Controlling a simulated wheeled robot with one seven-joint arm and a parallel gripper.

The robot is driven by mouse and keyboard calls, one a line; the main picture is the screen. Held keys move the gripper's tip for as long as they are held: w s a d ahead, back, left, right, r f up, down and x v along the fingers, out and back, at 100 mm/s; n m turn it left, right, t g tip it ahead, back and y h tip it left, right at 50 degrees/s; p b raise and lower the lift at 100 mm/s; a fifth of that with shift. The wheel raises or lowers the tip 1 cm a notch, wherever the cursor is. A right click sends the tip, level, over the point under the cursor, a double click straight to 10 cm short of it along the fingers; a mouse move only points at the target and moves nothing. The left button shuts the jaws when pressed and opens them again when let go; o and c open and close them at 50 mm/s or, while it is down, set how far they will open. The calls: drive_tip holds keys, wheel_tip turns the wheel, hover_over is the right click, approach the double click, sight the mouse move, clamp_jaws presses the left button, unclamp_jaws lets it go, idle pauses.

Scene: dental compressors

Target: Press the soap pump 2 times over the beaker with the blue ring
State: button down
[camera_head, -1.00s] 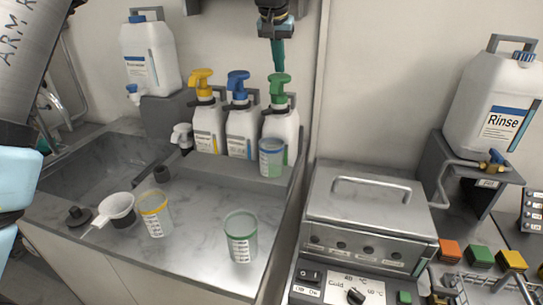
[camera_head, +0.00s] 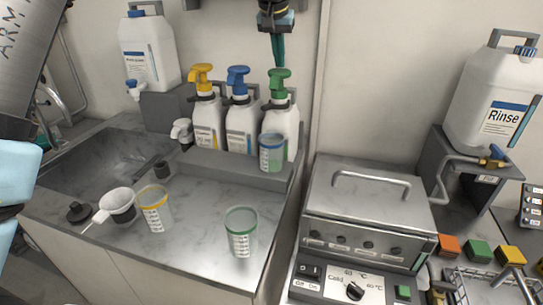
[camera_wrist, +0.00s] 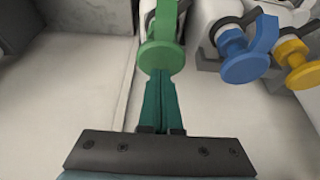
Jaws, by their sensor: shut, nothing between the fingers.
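The beaker with the blue ring (camera_head: 271,154) stands upright on the ledge in front of the green-pump bottle (camera_head: 292,127). My gripper (camera_head: 279,64) is shut and empty, its dark teal fingers pointing down at the green pump head (camera_head: 280,78). The fingertips are right above or on the pump top; I cannot tell if they touch. In the wrist view the shut fingers (camera_wrist: 157,85) end at the round green pump top (camera_wrist: 160,57). The beaker is hidden in that view. Bottles with a blue pump (camera_head: 238,75) and a yellow pump (camera_head: 201,76) stand to the left.
A steel unit (camera_head: 365,205) is at right. A wall panel edge runs close beside my gripper.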

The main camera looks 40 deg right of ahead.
sight(279, 71)
drive_tip(key=shift+f+b, duration=1.1)
drive_tip(key=shift+f, duration=1)
drive_tip(key=shift+r, duration=0.1)
drive_tip(key=shift+r+p, duration=1.9)
drive_tip(key=shift+r, duration=0.4)
drive_tip(key=shift+r, duration=0.1)
wheel_tip(279, 71, up, 4)
drive_tip(key=p, duration=0.3)
drive_tip(key=shift+r, duration=0.95)
